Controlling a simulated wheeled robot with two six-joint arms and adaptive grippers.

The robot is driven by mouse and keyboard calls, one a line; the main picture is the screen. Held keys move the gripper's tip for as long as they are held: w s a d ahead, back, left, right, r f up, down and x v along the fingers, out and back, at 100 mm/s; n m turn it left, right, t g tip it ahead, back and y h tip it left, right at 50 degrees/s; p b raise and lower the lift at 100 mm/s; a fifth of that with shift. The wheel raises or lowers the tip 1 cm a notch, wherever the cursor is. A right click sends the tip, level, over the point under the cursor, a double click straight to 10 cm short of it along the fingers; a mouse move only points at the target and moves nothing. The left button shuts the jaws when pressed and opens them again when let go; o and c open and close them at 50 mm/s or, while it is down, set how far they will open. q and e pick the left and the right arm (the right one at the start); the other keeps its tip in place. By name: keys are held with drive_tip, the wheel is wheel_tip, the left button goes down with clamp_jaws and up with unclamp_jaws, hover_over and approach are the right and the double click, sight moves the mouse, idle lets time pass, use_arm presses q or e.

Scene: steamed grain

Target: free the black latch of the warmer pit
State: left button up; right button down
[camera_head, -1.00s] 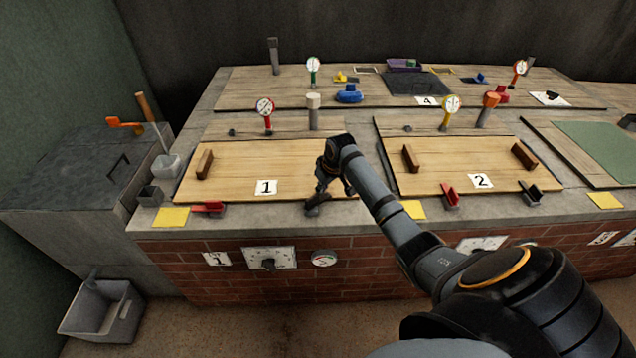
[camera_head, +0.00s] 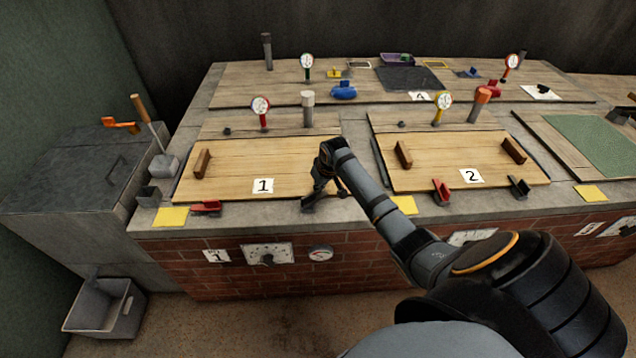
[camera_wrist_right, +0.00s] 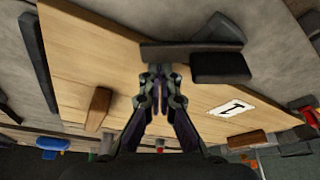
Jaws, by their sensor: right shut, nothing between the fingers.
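The warmer pit's wooden lid (camera_head: 245,160), marked 1, lies flat on the counter. The black latch (camera_head: 308,204) is at its front right corner, partly hidden by my right gripper (camera_head: 325,192). In the right wrist view, the black latch (camera_wrist_right: 220,68) has a dark bar and a block that appear to overlap the lid's edge. My right gripper (camera_wrist_right: 160,90) is shut and empty, its fingertips over the lid close beside the latch's bar. I cannot tell whether they touch it. My left gripper is out of view.
A red latch (camera_head: 206,207) is at the lid's front left. A wooden handle (camera_head: 203,163) stands on the lid. A red gauge (camera_head: 261,106) and a grey post (camera_head: 308,108) stand behind. Lid 2 (camera_head: 455,150) is to the right.

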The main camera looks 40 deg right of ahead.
sight(324, 195)
drive_tip(key=s+m+p, duration=0.1)
drive_tip(key=p, duration=0.1)
drive_tip(key=m+h+p, duration=0.1)
drive_tip(key=m+p, duration=0.1)
drive_tip(key=p, duration=0.1)
drive_tip(key=s+m+p, duration=0.1)
drive_tip(key=p, duration=0.2)
drive_tip(key=shift+s+d+r+m, duration=0.1)
drive_tip(key=shift+s+r+m, duration=0.2)
drive_tip(key=shift+s+f+p, duration=0.25)
drive_tip(key=shift+s+p, duration=0.1)
drive_tip(key=shift+p, duration=0.3)
